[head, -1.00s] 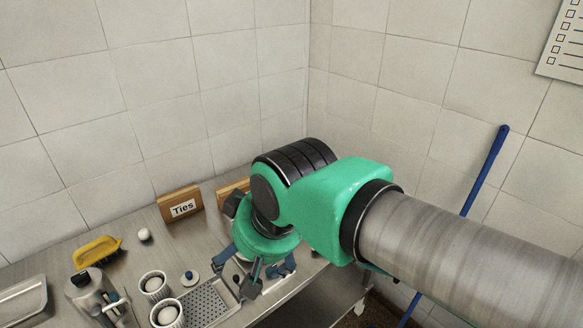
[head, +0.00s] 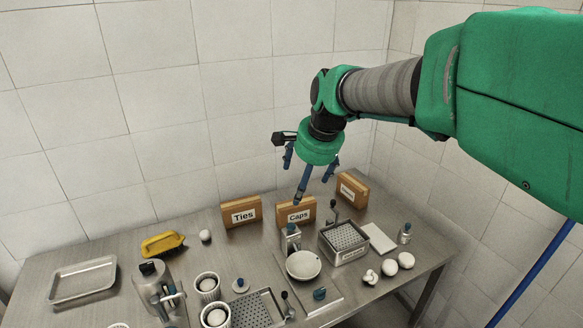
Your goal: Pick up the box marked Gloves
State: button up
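Three wooden boxes with white labels stand in a row at the back of the steel table. The left one reads Ties (head: 241,212) and the middle one reads Caps (head: 296,213). The right box (head: 352,190) is turned at an angle near the corner; its label is too small to read surely, and it is the only one that could be Gloves. My gripper (head: 308,180) hangs above and just behind the Caps box, left of the right box. Its blue fingers are spread and hold nothing.
A perforated metal basket (head: 344,243) stands in front of the right box, beside a white bowl (head: 303,265). A white slab (head: 379,238), white eggs (head: 390,268) and a small metal bottle (head: 404,234) lie to the right. Tiled walls close off the back and right.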

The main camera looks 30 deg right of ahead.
jog(key=w+d+f+m+p, duration=0.1)
jog(key=w+d+f+m, duration=0.1)
jog(key=w+d+m, duration=0.55)
jog(key=m+p, duration=0.3)
jog(key=m, duration=1.1)
send_near(353, 183)
jog(key=r, duration=0.1)
jog(key=shift+s+d, duration=0.1)
jog(key=shift+d, duration=0.05)
jog(key=shift+b+x, duration=0.85)
jog(key=shift+x, duration=3.45)
jog(key=shift+s+f, duration=0.1)
jog(key=shift+a+b+x, duration=0.2)
jog(key=shift+b+x, duration=0.85)
jog(key=shift+x, duration=1.45)
jog(key=shift+s, duration=0.1)
